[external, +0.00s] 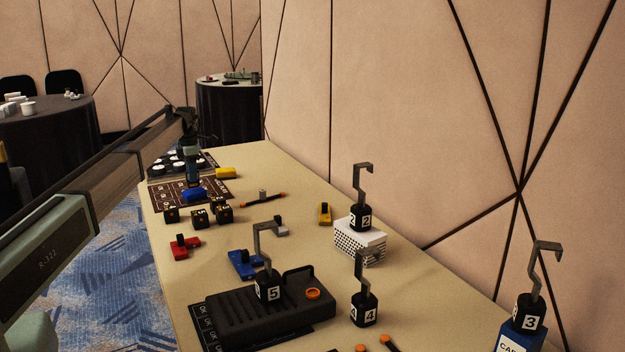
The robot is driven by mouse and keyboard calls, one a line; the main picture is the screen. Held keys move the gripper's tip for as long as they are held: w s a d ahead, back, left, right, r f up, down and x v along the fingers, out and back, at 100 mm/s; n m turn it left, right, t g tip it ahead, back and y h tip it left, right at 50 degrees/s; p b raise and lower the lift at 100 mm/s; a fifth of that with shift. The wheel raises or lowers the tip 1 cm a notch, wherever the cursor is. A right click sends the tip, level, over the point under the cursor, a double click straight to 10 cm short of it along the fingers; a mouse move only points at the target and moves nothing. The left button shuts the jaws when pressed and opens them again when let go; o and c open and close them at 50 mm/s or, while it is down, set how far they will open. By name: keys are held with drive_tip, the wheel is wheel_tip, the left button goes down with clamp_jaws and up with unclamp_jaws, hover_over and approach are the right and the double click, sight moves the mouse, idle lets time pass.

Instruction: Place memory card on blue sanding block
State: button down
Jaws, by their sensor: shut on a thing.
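The blue sanding block (194,196) lies on the brown printed mat (218,202) toward the far left end of the table. My gripper (193,184) points down directly over the block, with its fingertips close to the block's top. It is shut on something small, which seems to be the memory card. The card itself is too small and too hidden by the fingers to make out. I cannot tell whether it touches the block.
Black numbered cubes (198,218) stand just in front of the mat. Tall hooked holders (360,215) stand nearer.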

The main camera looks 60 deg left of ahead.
drive_tip(key=shift+f, duration=0.45)
drive_tip(key=shift+f, duration=0.1)
drive_tip(key=c, duration=0.9)
unclamp_jaws()
wheel_tip(320, 180, up, 12)
drive_tip(key=shift+r, duration=0.1)
